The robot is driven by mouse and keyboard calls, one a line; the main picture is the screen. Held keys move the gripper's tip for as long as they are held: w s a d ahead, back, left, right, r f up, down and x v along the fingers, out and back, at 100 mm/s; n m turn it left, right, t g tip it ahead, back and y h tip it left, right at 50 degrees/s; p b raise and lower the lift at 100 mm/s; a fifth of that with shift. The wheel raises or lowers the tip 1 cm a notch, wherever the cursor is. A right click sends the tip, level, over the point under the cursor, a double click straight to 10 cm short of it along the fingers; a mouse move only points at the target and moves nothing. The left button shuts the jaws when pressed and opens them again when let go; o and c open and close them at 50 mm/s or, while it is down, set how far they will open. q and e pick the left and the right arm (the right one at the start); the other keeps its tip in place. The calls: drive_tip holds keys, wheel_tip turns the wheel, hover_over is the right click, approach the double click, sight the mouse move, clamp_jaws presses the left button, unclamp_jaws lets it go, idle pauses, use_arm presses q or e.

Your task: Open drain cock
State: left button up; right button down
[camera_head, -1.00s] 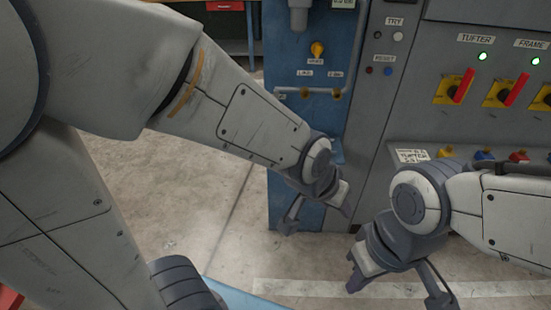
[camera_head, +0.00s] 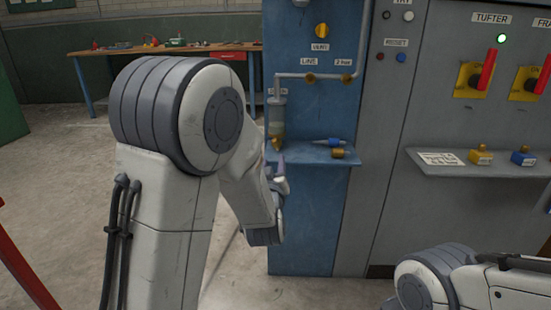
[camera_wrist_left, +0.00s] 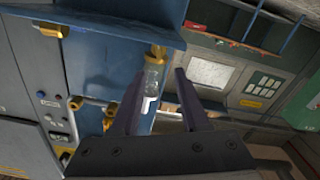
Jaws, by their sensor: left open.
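A clear bowl (camera_head: 277,116) hangs from a grey pipe on the blue panel, with a small brass cock (camera_head: 276,143) at its lower end. In the left wrist view, turned upside down, the bowl (camera_wrist_left: 152,82) has the brass cock (camera_wrist_left: 157,52) above it in the picture. My left gripper (camera_head: 277,170) is just below the cock in the head view, partly hidden by my arm. In the left wrist view my left gripper (camera_wrist_left: 159,76) is open, with the bowl and cock between its fingers in the picture; I see no contact. My right gripper is out of frame.
A blue shelf (camera_head: 312,154) with blue and brass fittings juts out beside the bowl. Brass valves (camera_head: 310,79) sit on the pipe, below a yellow knob (camera_head: 322,31). A grey cabinet (camera_head: 400,180) stands right. A workbench (camera_head: 160,49) is behind, across open floor.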

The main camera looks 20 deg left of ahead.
sight(276, 145)
use_arm(q)
drive_tip(key=b+x, duration=0.1)
drive_tip(key=x, duration=0.9)
drive_tip(key=shift+b, duration=0.3)
clamp_jaws()
